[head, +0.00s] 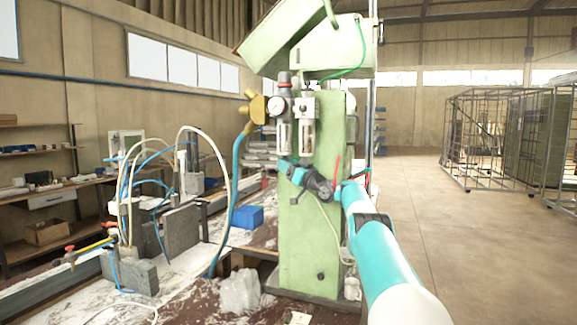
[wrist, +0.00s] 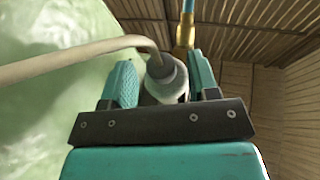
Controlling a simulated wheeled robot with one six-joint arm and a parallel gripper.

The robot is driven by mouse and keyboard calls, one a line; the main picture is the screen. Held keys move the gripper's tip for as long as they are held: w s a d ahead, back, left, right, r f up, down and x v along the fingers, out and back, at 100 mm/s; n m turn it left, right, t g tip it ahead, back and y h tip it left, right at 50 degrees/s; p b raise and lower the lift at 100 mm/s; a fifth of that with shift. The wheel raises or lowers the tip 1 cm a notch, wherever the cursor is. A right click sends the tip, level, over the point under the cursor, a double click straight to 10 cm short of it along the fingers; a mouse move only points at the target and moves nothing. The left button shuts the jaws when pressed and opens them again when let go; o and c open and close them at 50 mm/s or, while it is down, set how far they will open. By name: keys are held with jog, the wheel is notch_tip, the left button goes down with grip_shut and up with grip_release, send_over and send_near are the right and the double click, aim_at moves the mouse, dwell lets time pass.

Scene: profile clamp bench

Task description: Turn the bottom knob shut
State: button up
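A light grey knob-like cylinder with a darker collar (wrist: 165,82) shows in the wrist view, with a beige hose (wrist: 80,58) running left from it. My gripper (wrist: 163,80) has one teal finger on each side of it. The right finger is close to its side, and a narrow dark gap shows at the left; contact is unclear. In the head view my gripper (head: 291,169) is just below the clear bowls of the regulator unit (head: 304,122) on the green machine (head: 312,240). The gripper hides whatever is at the unit's lower end there.
A yellow fitting (head: 257,106) with a blue hose (head: 236,190) hangs left of the unit. A pressure gauge (head: 277,104) is on the unit's front. A workbench with hoses and a blue bin (head: 247,217) stands left. The floor (head: 430,225) at right is clear before wire cages (head: 490,140).

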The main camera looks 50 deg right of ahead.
jog(key=b+v, duration=1.4)
jog(key=v, duration=0.3)
jog(key=shift+s+b, duration=0.25)
jog(key=shift+b, duration=0.1)
jog(key=w+a+m+h+b, duration=0.2)
jog(key=w+a+m+h, duration=0.1)
jog(key=w+m+h, duration=0.3)
jog(key=s+a+m+g+h+b, duration=0.1)
jog(key=s+a+g+h, duration=0.2)
jog(key=a+h, duration=0.5)
jog(key=p+x, duration=0.9)
jog(key=x, duration=0.8)
jog(key=shift+d+f, duration=0.2)
jog(key=shift+f, duration=0.1)
